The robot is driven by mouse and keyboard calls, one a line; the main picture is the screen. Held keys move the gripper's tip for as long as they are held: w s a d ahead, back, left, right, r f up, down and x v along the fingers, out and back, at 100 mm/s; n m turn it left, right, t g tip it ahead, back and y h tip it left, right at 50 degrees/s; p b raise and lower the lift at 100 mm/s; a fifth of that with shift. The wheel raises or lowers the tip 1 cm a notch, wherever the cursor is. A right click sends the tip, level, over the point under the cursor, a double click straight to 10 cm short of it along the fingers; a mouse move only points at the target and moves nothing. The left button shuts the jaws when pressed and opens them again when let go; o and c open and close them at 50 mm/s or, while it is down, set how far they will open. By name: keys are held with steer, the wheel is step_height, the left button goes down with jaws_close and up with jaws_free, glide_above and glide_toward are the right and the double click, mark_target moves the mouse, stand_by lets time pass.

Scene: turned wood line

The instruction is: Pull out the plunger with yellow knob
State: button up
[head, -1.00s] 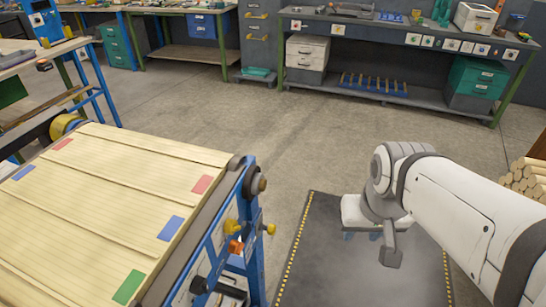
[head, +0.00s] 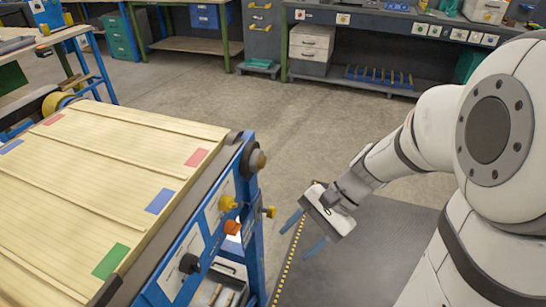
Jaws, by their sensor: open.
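On the blue side frame of the conveyor (head: 180,262), a yellow knob (head: 228,203) sits above an orange knob (head: 232,227). Another yellow knob (head: 268,211) sticks out to the right at the blue upright, nearest my gripper. I cannot tell which yellow knob belongs to the plunger. My gripper (head: 295,244) is open and empty, its two blue fingers pointing down and left. It is to the right of the knobs, apart from them, over the edge of the dark mat.
A black knob (head: 190,263) is lower left on the same frame. A dark roller end (head: 257,160) sticks out above the knobs. Grey bins (head: 218,288) sit below. The dark mat (head: 375,235) and the floor beyond are clear.

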steer(key=w+a+f+m+t+y+b, duration=0.2)
steer(key=w+f+m+y+b, duration=0.2)
steer(key=w+f+m+y, duration=0.3)
steer(key=m+t+y+b, duration=0.2)
steer(key=m+t+b, duration=0.2)
steer(key=m+t, duration=0.45)
glide_toward(271, 214)
steer(key=w+a+f+m+g, duration=0.1)
steer(key=w+a, duration=0.1)
steer(key=w, duration=0.1)
steer(key=x, duration=0.7)
steer(key=shift+s+a, duration=0.1)
steer(key=shift+a, duration=0.3)
jaws_close()
